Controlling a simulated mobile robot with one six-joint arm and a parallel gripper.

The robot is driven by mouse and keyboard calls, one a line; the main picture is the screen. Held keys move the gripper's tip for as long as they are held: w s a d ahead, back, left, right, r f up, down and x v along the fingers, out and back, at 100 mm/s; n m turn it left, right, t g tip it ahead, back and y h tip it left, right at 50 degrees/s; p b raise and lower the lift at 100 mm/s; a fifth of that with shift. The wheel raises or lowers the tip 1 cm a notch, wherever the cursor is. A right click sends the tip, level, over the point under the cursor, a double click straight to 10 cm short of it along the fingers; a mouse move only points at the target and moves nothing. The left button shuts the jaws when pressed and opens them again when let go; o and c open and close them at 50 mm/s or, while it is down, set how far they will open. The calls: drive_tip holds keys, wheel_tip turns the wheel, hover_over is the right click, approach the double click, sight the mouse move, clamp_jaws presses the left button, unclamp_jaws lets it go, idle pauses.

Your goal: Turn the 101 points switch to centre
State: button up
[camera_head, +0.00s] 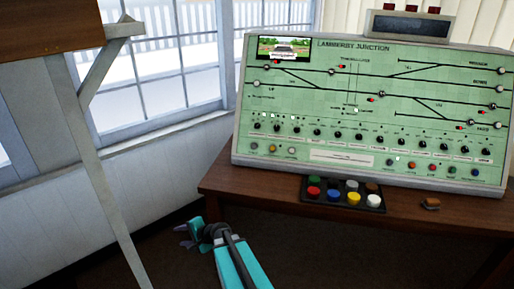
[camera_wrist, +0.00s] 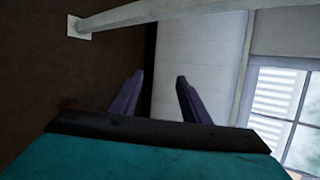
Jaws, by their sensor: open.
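The green signal panel (camera_head: 300,97) titled "Lamberby Junction" stands on the desk in the head view. A row of small dark switches (camera_head: 338,135) runs across its lower part; their labels are too small to read, so I cannot tell which is 101 or how it is set. My gripper (camera_head: 183,236) is low at the left of the desk, well apart from the panel. In the wrist view my gripper (camera_wrist: 155,95) has its two fingers spread with nothing between them. The panel does not show in the wrist view.
A grey box (camera_head: 409,26) sits above the panel. A pale bracket (camera_head: 103,150) stands at the left, before the window (camera_head: 165,60). Open floor lies around my gripper.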

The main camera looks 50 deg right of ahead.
drive_tip(key=d+r+m+t+h, duration=0.1)
drive_tip(key=d+r+m+h, duration=0.1)
drive_tip(key=d+r, duration=0.3)
drive_tip(key=w+d+r+m+t+h, duration=0.1)
drive_tip(key=d+r+m, duration=0.3)
drive_tip(key=d, duration=0.5)
drive_tip(key=w+d+r+m+t+h, duration=0.1)
drive_tip(key=d+r+m+t+h, duration=0.1)
drive_tip(key=d+r, duration=0.5)
drive_tip(key=shift+w+d+r+m+h, duration=0.15)
drive_tip(key=shift+d+r+m+h, duration=0.2)
drive_tip(key=shift+m+h, duration=0.4)
drive_tip(key=s+d+r+m+h, duration=0.35)
drive_tip(key=d+r, duration=0.25)
drive_tip(key=d, duration=0.2)
drive_tip(key=m+h+b, duration=0.1)
drive_tip(key=m+h, duration=0.2)
drive_tip(key=m, duration=0.1)
approach(257, 127)
drive_tip(key=v, duration=0.5)
drive_tip(key=shift+s+a, duration=0.15)
drive_tip(key=shift+s, duration=0.2)
drive_tip(key=shift+w, duration=0.1)
drive_tip(key=shift+p+x, duration=1.05)
drive_tip(key=shift+x, duration=5.75)
